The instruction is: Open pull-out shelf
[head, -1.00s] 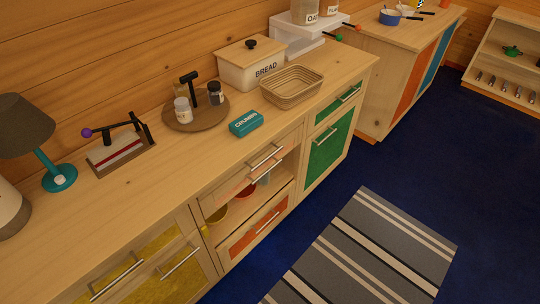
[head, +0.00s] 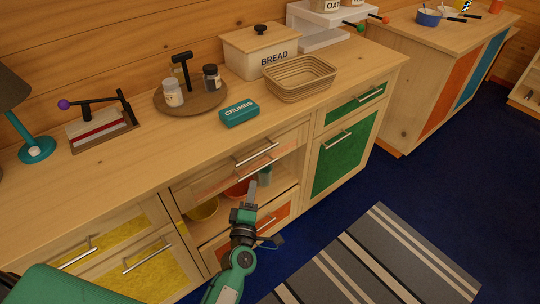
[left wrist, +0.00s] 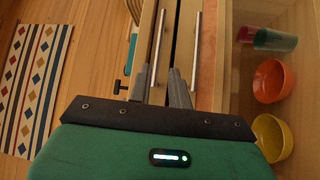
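The wooden cabinet (head: 290,140) has a middle section with an orange-tinted front and two bar handles close together, the upper handle (head: 257,152) and a lower one below it. Both bars show side by side in the left wrist view, the second bar (left wrist: 195,50) nearer the bowls. Below is a compartment with bowls, then an orange drawer (head: 270,220). Which front is the pull-out shelf is unclear. My left gripper (head: 251,190) is in front of the compartment; its fingers (left wrist: 163,92) are apart, near the bars, with no clear grip. My right gripper is out of view.
An orange bowl (left wrist: 268,80), a yellow bowl (left wrist: 270,137) and cups lie behind the front. The counter holds a crumbs box (head: 239,112), a basket (head: 300,78), a bread box (head: 262,55) and a turntable (head: 190,100). The blue floor right of the cabinet is open.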

